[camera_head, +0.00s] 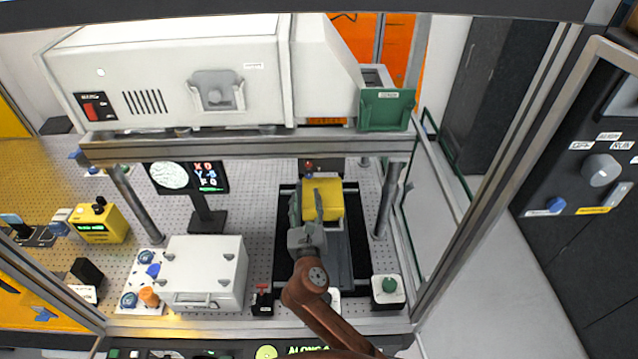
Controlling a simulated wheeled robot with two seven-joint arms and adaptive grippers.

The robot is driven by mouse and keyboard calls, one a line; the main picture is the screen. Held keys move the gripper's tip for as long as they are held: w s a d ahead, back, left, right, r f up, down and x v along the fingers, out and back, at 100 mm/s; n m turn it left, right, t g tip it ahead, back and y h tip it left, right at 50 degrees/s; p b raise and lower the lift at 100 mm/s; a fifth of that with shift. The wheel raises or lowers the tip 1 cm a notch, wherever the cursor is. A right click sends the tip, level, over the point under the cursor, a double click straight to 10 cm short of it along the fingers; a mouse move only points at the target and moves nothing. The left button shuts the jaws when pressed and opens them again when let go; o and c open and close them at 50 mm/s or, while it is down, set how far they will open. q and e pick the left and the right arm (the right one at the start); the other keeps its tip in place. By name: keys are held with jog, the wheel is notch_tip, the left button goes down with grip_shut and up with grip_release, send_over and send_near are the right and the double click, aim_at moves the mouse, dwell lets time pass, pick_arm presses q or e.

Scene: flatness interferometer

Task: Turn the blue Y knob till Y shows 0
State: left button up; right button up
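The monitor (187,178) under the shelf shows a round pattern and small text; its Y line seems to read -5, though it is too small to be sure. I cannot read which is marked Y. My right gripper (306,208) is at the yellow block (330,193) on the dark stage, its fingers apart and overlapping the block's left part. Contact is unclear. My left gripper is not in view.
A large white instrument (180,70) sits on the shelf (250,146) above. A white case (205,275) stands left of my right arm. Metal posts and glass panels bound the bench.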

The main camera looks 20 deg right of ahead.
aim_at(309, 176)
jog(key=shift+d+r+h, duration=0.15)
jog(key=shift+d+h, duration=0.15)
jog(key=shift+d, duration=0.2)
jog(key=shift+w+d, duration=0.2)
jog(key=shift+w, duration=0.2)
jog(key=p+x, duration=0.1)
jog(key=x, duration=0.5)
jog(key=shift+w+d, duration=0.1)
jog(key=shift+w, duration=0.25)
jog(key=shift+c, duration=0.3)
grip_shut()
